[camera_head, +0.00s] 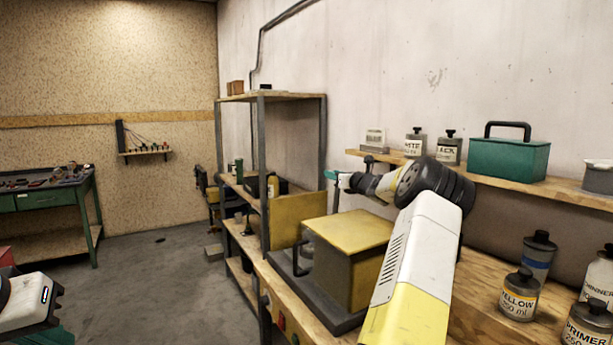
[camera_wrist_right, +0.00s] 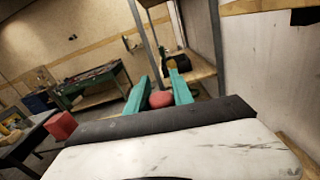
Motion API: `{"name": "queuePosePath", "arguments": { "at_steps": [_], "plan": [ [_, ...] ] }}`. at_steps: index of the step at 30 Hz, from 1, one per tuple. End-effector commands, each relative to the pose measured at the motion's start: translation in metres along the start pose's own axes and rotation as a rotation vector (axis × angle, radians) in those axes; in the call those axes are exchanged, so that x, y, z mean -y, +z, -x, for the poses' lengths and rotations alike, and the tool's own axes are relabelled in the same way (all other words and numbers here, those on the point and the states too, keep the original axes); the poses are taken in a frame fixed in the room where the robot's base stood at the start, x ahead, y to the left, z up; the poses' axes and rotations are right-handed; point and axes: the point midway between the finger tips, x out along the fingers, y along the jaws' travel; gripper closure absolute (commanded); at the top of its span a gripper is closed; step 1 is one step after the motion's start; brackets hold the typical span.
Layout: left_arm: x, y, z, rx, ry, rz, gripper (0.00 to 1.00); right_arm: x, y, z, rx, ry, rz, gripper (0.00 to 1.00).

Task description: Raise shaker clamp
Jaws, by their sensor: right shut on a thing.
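The shaker is a yellow box (camera_head: 350,235) on a dark base (camera_head: 338,312) on the wooden bench, with a dark handle (camera_head: 299,258) on its left side. My right arm reaches over it from the right. My right gripper (camera_head: 331,176) is above the box's far left side, its teal fingers shut on a red rounded knob (camera_wrist_right: 161,99), seen between them in the wrist view. The knob is hidden in the head view, so its link to the clamp cannot be made out. My left gripper (camera_head: 55,336) is low at the left edge, mostly cut off.
A metal-framed shelf (camera_head: 264,170) stands just beyond the shaker. A wall shelf behind my right arm holds labelled bottles (camera_head: 415,145) and a green toolbox (camera_head: 509,158). Paint cans (camera_head: 519,295) crowd the bench at right. Open floor (camera_head: 160,285) lies to the left.

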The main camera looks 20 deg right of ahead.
Motion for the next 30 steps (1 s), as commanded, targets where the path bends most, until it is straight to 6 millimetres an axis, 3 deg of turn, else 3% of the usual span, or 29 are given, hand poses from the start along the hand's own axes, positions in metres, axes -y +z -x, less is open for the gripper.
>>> {"name": "queuePosePath", "arguments": {
  "at_steps": [8, 21, 30],
  "plan": [
    [0.0, 0.0, 0.0, 0.0, 0.0, 0.0, 1.0, -0.014, 0.0, 0.0, -0.001, 0.001, 0.082, 1.0],
    [0.0, 0.0, 0.0, 0.0, 0.0, 0.0, 1.0, -0.063, -0.013, 0.0, -0.001, 0.003, 0.396, 1.0],
    [0.0, 0.0, 0.0, 0.0, 0.0, 0.0, 1.0, -0.084, -0.025, 0.0, 0.0, 0.002, 0.557, 1.0]
  ]
}}
